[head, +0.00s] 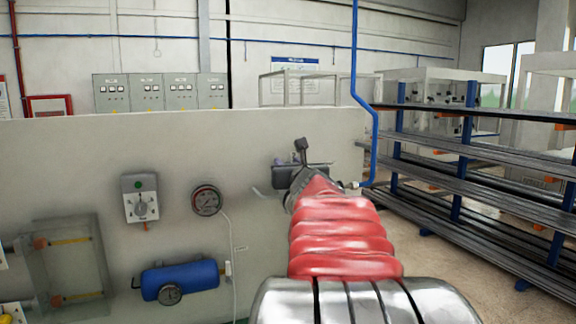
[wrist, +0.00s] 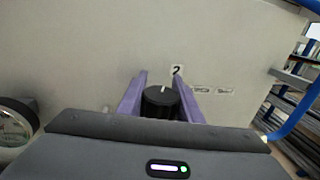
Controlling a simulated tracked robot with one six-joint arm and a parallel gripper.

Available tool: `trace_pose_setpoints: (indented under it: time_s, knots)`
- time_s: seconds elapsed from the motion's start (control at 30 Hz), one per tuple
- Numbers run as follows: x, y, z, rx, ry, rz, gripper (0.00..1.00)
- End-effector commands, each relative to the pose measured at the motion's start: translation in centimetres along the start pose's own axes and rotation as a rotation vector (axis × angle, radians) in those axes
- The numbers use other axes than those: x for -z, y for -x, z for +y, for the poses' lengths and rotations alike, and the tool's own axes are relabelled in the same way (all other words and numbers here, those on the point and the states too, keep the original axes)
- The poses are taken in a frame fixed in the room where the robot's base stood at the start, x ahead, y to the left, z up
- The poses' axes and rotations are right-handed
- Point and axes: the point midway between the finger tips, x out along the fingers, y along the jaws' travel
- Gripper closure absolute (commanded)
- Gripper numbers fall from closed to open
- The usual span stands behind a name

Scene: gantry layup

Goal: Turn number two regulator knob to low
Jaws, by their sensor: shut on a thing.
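The regulator knob (wrist: 162,102) is black and ribbed, with a white pointer mark on its top edge pointing roughly up in the wrist view. A label with the number 2 (wrist: 178,70) sits on the panel just above and right of it. My gripper (wrist: 161,82) has its purple fingers on either side of the knob, shut on it. Two small labels (wrist: 212,91) lie to the right of the knob; their words are too small to read.
The pale panel (head: 90,160) also bears a grey switch box (head: 141,199), a round gauge (head: 206,200) and a blue cylinder (head: 180,279), all left of my arm. A blue pipe (head: 375,130) runs down at the panel's right edge. Racks of bars (head: 470,170) stand further right.

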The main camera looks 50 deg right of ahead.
Motion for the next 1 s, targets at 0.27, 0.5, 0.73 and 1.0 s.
trace_pose_setpoints:
  time_s: [0.27, 0.5, 0.73, 1.0]
  knots:
    - [0.03, 0.01, 0.08, -0.004, 0.0, 0.0, 0.9]
    - [0.05, 0.01, 0.12, -0.026, 0.001, 0.0, 0.9]
    - [0.14, 0.02, 0.23, -0.077, 0.001, 0.002, 0.9]
    - [0.12, 0.07, 0.54, -0.169, 0.001, 0.002, 0.9]
